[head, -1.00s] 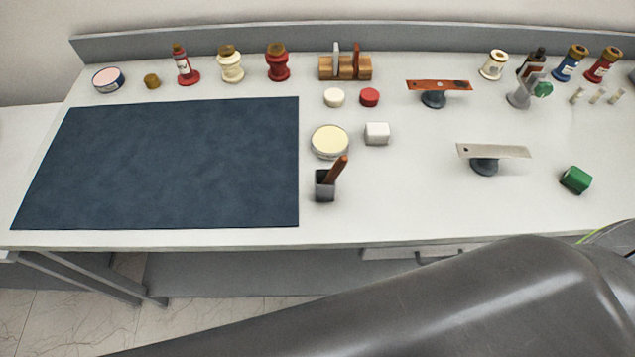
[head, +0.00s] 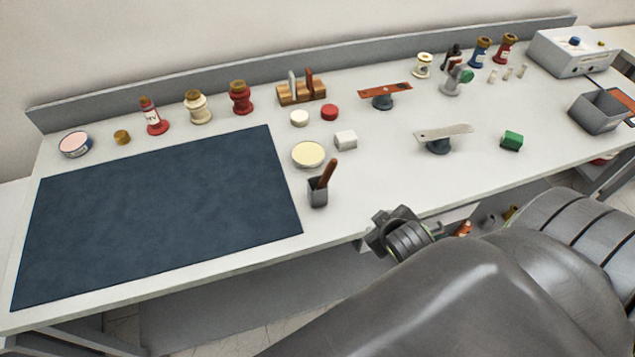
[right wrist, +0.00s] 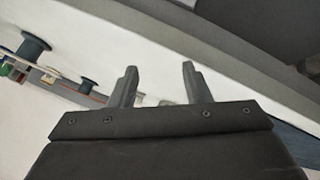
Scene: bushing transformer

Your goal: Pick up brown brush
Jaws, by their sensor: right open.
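The brown brush (head: 329,172) stands tilted in a small grey holder (head: 318,194) on the white table, near its front edge. Only its upper part shows; the lower end is hidden in the holder. My right gripper (right wrist: 159,84) has its two fingers apart with nothing between them. In the head view my right arm comes in from the lower right, and its wrist end is beside the table's front edge, right of and nearer than the holder, apart from the brush. My left gripper is not in view.
A dark blue mat (head: 160,215) lies left of the holder. A cream round lid (head: 308,154) and a white block (head: 346,141) are just behind it. A metal strip on a stand (head: 443,133) and a green block (head: 512,140) are to the right. The table just right of the holder is clear.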

